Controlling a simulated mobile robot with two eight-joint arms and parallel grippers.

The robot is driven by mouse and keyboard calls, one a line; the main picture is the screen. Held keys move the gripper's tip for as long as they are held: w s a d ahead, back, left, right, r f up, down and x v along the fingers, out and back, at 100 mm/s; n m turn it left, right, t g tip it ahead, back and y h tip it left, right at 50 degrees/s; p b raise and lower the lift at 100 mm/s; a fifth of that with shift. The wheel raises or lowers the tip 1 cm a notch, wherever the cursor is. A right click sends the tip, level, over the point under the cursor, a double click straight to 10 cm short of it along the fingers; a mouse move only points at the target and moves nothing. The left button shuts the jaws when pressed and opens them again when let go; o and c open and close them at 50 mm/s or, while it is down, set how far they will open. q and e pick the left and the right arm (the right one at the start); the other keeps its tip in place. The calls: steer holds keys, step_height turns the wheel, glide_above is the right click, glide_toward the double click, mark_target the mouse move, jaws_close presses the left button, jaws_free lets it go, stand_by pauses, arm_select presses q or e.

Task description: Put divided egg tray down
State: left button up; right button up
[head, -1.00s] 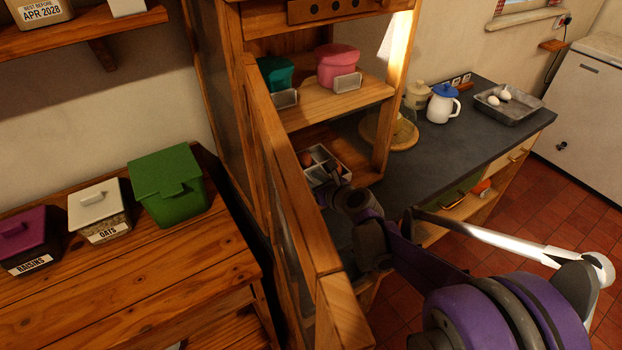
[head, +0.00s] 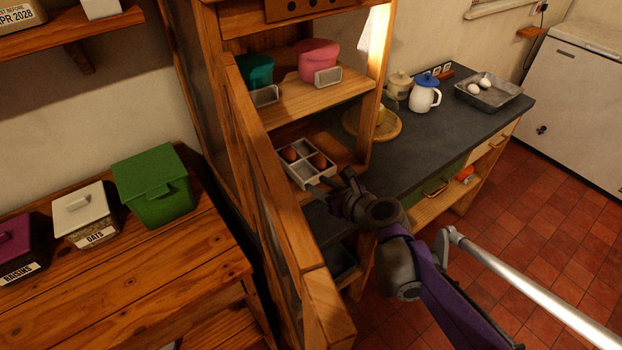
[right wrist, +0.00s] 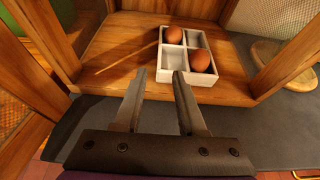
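The divided egg tray (head: 293,176) is pale grey with several square compartments and sits level on the lower board of the pine shelving. It also shows in the right wrist view (right wrist: 189,80). Two brown eggs lie in opposite compartments, one far left (right wrist: 173,35) and one near right (right wrist: 200,62). My right gripper (right wrist: 159,73) is open, its fingers apart with nothing between them. Its tips are at the tray's near left corner; the right tip overlaps the near wall in the picture, and contact cannot be told. In the head view the right gripper (head: 328,184) is at the tray's near right side. My left gripper is not in view.
A pink pot (head: 318,58) and teal pot (head: 255,70) stand on the shelf above. A dark worktop (head: 440,140) extends right.

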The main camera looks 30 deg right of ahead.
steer(key=s+a+n, duration=0.1)
steer(key=n, duration=0.1)
steer(key=s+a+f+n+g, duration=0.1)
steer(key=a+n, duration=0.1)
steer(key=s+a+n+y, duration=0.1)
steer(key=n, duration=0.1)
steer(key=shift+s+a+f+g, duration=0.2)
steer(key=shift+a+f+g, duration=0.15)
steer(key=shift+f+g, duration=0.05)
steer(key=s+a+f+n+g, duration=0.1)
steer(key=s+n, duration=0.1)
steer(key=n, duration=0.1)
steer(key=s+a+f+n+g, duration=0.1)
steer(key=s+a+n, duration=0.1)
steer(key=n, duration=0.2)
steer(key=s+a+f+n, duration=0.1)
steer(key=s+a+n, duration=0.1)
steer(key=n, duration=0.1)
steer(key=shift+a+f+g, duration=0.1)
steer(key=shift+f+g, duration=0.1)
steer(key=shift+g, duration=0.2)
steer(key=s+f+n+g+h, duration=0.2)
steer(key=s+f+n, duration=0.3)
steer(key=s+n, duration=0.6)
steer(key=n+g, duration=0.1)
steer(key=n, duration=0.6)
steer(key=shift+s+g+h, duration=0.3)
steer(key=shift+g+h, duration=0.1)
steer(key=shift+a, duration=0.1)
